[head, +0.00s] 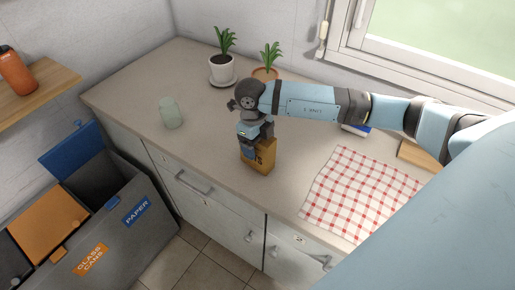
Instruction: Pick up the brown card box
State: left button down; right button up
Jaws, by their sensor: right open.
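The brown card box (262,160) stands upright on the countertop, near its front edge. My right gripper (252,146) points down at the top of the box, and its fingers overlap the box's upper part in the picture. The gripper is open. Whether its fingers touch the box cannot be told. The gripper and wrist hide part of the top of the box. My left gripper is not in view.
A pale green cup (171,113) stands left of the box. Two potted plants (222,68) (266,72) stand behind. A red checked cloth (358,193) lies to the right. Sorting bins (95,235) stand on the floor at left. The counter (140,85) around the box is clear.

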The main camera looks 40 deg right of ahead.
jog(key=shift+c, duration=0.4)
jog(key=c, duration=0.9)
jog(key=shift+r, duration=0.1)
